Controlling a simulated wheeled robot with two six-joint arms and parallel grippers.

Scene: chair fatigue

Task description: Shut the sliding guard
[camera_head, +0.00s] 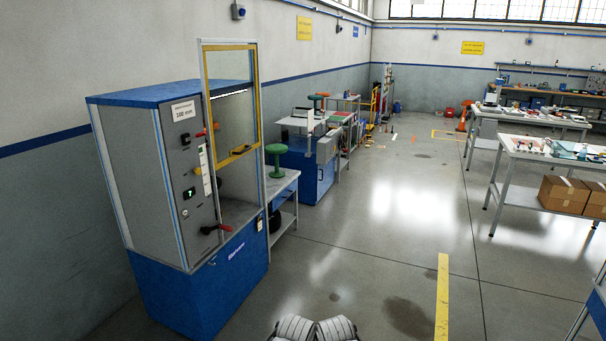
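The sliding guard (236,157) is a clear panel in a yellow frame on the front of the test machine (150,170), at the left. It is raised, its top standing above the machine's blue roof, and the opening below its bottom bar is uncovered. Through the opening a grey bed (238,212) shows.
A side table (282,183) with a green stool-like piece (276,158) stands just right of the machine. Workbenches (540,150) and cartons (563,194) are at right. Open floor lies between.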

